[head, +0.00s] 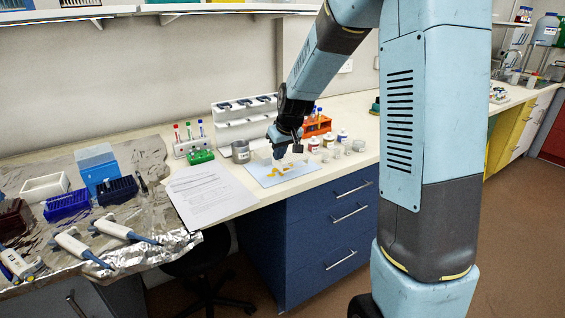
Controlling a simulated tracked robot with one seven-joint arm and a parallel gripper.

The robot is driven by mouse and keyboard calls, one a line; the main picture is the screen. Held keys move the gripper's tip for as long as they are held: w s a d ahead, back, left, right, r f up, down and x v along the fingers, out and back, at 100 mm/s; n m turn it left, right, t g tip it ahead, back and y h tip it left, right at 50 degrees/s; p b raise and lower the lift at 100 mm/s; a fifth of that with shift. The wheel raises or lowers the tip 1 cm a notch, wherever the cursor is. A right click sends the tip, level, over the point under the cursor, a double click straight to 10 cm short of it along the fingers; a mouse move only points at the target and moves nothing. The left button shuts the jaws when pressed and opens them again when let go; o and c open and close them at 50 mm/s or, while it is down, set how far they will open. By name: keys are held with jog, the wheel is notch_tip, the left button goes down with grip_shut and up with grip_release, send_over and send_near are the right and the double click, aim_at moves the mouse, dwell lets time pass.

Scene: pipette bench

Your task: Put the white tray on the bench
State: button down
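A white open-topped tray (45,187) sits on the crumpled foil at the far left, behind a dark blue rack. The bench (355,112) is a pale worktop running along the wall. My gripper (287,150) points down over a light blue mat (285,175) on the bench, far to the right of this tray. A small pale shape (263,156) shows beside my gripper; I cannot tell what it is or whether it is held. The fingers are too small and partly hidden to show if they are open or shut.
Yellow pieces (281,170) lie on the mat. Small jars (328,146), an orange rack (317,127), a metal can (241,152) and a white pipette stand (245,120) crowd around my gripper. Papers (208,192) lie to the left. Pipettes (125,229) and racks cover the foil (150,205).

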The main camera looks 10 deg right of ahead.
aim_at(281, 161)
jog(key=shift+w+d+f, duration=0.1)
jog(key=shift+d+f, duration=0.05)
jog(key=shift+f, duration=0.1)
jog(key=f, duration=0.3)
jog(key=shift+w+d+f, duration=0.15)
jog(key=shift+w+f, duration=0.05)
jog(key=shift+f, duration=0.05)
jog(key=c, duration=1.3)
grip_release()
jog(key=shift+c, duration=0.2)
